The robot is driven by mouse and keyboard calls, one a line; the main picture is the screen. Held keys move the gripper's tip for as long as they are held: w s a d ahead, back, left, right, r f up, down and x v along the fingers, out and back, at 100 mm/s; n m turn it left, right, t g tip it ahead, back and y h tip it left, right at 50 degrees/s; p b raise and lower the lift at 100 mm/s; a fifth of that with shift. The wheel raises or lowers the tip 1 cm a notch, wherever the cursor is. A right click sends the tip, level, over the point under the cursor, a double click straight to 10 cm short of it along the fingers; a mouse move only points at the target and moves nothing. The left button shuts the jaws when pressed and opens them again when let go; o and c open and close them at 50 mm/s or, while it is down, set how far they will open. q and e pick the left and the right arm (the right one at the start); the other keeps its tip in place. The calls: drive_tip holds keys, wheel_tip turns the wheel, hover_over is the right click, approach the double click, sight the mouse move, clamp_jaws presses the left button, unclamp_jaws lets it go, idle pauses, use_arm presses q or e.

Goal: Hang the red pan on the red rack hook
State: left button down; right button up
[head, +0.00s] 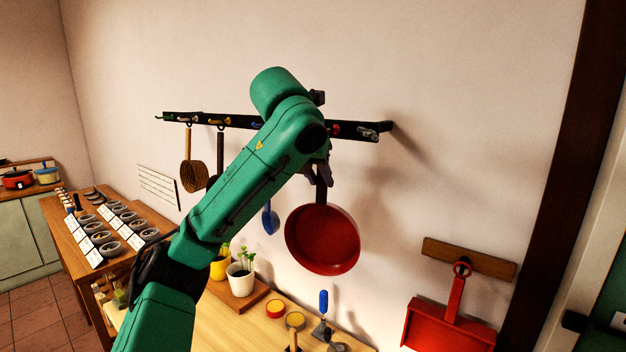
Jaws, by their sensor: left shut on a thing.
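The red pan (322,239) hangs handle-up in front of the wall at the centre right of the head view. My left gripper (321,180) is shut on the pan's dark handle, just below the rack. The black rack (230,121) runs along the wall with several coloured hooks. A red hook (335,128) shows just right of my arm, above the pan. My green left arm covers the middle of the rack. The top of the handle is hidden behind the gripper, so I cannot tell whether it touches a hook. My right gripper is not in view.
Potted plants (241,279) and small tools stand on the bench below. A red dustpan (450,325) hangs at lower right.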

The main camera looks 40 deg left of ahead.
use_arm(q)
drive_tip(key=shift+w, duration=0.6)
drive_tip(key=shift+w+f, duration=0.15)
drive_tip(key=shift+f, duration=0.2)
drive_tip(key=shift+a, duration=0.1)
drive_tip(key=c, duration=0.6)
unclamp_jaws()
drive_tip(key=shift+v, duration=2.25)
